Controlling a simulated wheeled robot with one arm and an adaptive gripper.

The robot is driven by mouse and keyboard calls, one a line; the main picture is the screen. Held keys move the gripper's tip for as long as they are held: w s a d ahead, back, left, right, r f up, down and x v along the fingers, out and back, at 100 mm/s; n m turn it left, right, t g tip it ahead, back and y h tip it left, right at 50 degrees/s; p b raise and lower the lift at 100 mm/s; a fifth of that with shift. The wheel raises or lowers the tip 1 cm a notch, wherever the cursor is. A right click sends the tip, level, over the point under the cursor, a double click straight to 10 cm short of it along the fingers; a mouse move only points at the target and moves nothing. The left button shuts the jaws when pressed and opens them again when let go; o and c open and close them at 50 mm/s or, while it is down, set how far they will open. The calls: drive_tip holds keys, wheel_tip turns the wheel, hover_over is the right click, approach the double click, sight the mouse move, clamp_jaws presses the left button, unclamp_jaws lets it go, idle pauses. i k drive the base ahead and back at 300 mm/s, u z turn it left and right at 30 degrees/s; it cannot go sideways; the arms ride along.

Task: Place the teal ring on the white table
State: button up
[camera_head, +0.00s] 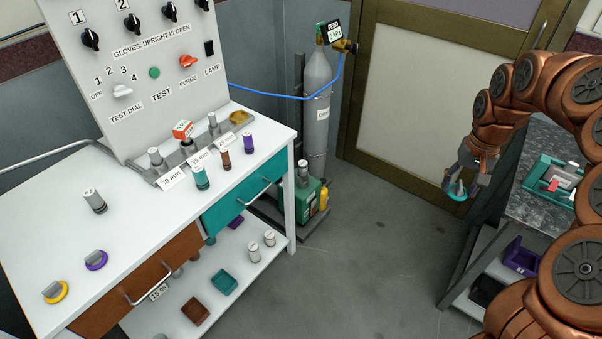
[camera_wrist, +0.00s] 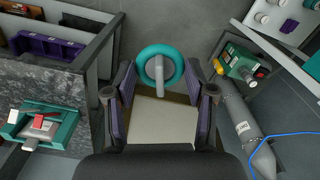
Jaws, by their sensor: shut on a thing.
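The teal ring (camera_head: 457,191) hangs below my gripper (camera_head: 470,172) at the right in the head view, well clear of the table. In the wrist view the teal ring (camera_wrist: 179,68) is at the fingertips, with a grey handle running back between the fingers. The white table (camera_head: 60,220) stands at the left in the head view. A yellow ring (camera_head: 62,291) and a purple ring (camera_head: 96,261), each with a grey handle, lie near its front edge.
The tabletop also bears a grey cylinder (camera_head: 94,201), a teal cylinder (camera_head: 201,177), a brown one (camera_head: 225,159) and a purple one (camera_head: 249,142). A panel with knobs (camera_head: 150,70) rises behind. A grey gas cylinder (camera_head: 317,110) stands beyond. Clear floor (camera_head: 370,240) separates table and gripper.

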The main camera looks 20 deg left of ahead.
sight(51, 246)
drive_tip(key=i, duration=0.45)
drive_tip(key=u, duration=3.35)
